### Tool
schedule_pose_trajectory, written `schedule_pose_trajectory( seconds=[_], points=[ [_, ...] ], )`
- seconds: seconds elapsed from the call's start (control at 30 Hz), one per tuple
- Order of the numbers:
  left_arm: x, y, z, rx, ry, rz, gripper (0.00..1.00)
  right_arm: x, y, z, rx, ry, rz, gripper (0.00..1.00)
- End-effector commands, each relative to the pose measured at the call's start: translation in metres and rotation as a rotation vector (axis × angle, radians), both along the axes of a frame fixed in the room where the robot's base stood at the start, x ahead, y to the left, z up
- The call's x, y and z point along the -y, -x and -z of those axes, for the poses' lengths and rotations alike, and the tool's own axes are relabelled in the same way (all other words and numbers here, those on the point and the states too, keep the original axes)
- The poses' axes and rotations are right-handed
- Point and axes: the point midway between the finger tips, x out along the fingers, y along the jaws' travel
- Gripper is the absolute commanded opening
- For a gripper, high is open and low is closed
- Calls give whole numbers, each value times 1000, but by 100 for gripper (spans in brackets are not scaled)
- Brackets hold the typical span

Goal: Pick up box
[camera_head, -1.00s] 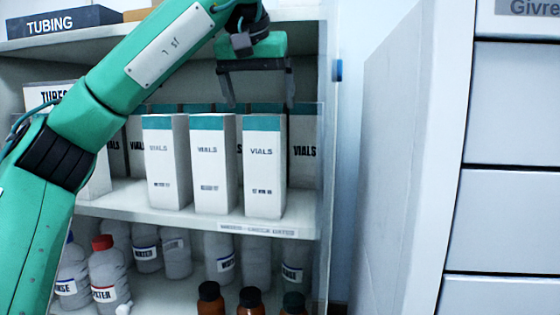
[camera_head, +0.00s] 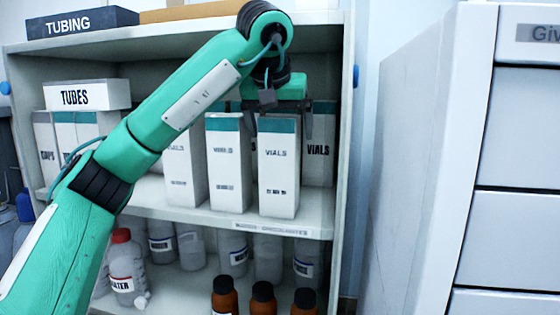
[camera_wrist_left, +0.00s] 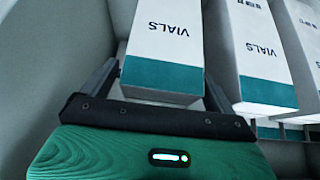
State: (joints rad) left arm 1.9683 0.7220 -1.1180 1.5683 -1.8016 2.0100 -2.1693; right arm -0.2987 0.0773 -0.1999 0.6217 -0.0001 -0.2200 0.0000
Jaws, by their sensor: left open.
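Several white VIALS boxes with teal top bands stand upright on the middle shelf. The rightmost front VIALS box (camera_head: 278,172) is below my left gripper (camera_head: 280,126). My left gripper is open, with one finger on each side of this box's top. In the left wrist view, the teal-banded box (camera_wrist_left: 165,48) lies between the two spread fingers (camera_wrist_left: 160,90), and I cannot tell whether they touch it. A second VIALS box (camera_head: 229,165) stands close on the left. My right gripper is out of view.
A TUBES box (camera_head: 87,94) rests on boxes at the left. The shelf above (camera_head: 150,36) and the cabinet's right side panel (camera_head: 346,130) border the space. Bottles, including a red-capped one (camera_head: 124,268), stand below. Grey drawers (camera_head: 520,130) are at the right.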

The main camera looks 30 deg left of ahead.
Motion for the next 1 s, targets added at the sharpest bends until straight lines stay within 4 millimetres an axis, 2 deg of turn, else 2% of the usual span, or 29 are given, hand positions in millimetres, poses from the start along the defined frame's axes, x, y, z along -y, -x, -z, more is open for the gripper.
schedule_pose_trajectory(
  seconds=[0.4, 0.7, 0.77, 1.0],
  points=[
    [-1, -4, 6, 1, 1, 0, 91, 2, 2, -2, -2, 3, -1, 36],
    [-1, -4, 6, 0, 1, 0, 32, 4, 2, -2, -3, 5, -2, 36],
    [-1, -4, 6, 0, 1, -1, 22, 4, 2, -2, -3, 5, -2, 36],
    [-1, -4, 6, 1, 1, 0, 22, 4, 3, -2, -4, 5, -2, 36]
  ],
)
